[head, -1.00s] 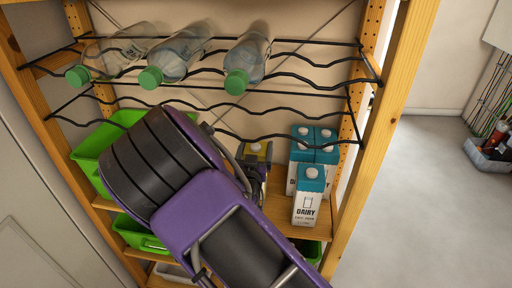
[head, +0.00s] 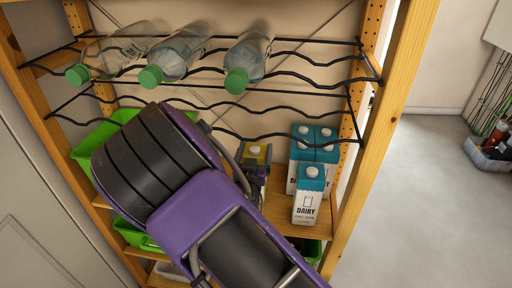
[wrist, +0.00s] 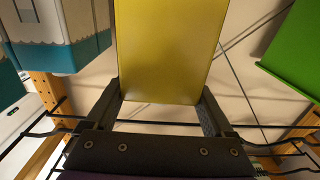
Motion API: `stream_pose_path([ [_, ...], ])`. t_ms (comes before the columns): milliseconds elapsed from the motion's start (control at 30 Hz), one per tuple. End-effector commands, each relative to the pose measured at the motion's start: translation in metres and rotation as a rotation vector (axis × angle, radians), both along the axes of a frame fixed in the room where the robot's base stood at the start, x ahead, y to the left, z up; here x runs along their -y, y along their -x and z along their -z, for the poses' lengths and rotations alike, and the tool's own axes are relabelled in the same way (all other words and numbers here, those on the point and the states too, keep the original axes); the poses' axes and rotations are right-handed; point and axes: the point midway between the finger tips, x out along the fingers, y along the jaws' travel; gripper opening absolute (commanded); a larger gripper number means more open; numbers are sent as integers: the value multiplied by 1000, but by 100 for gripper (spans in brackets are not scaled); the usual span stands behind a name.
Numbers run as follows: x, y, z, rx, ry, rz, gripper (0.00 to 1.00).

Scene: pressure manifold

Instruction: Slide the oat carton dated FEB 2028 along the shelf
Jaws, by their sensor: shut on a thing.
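A yellow carton (head: 256,154) with a pale cap stands on the wooden shelf, left of the blue-topped dairy cartons. In the wrist view its plain yellow face (wrist: 168,50) fills the space between my fingers. My gripper (wrist: 160,88) is shut on this carton, with one finger along each side. In the head view my purple and black arm hides part of the carton and much of the shelf to its left. No date can be read on any carton.
Three blue-topped dairy cartons (head: 308,196) stand close on the right, near the wooden post (head: 372,150). A green bin (head: 90,150) is on the left. Black wire racks (head: 290,138) with three green-capped bottles (head: 247,62) hang above the shelf.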

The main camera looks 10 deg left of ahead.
Motion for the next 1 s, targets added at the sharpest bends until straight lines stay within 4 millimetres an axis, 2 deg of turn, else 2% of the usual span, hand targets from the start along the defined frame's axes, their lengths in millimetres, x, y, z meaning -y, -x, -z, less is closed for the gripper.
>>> stream_pose_path([
  [1000,2,52,1,-2,0,-2,0],
])
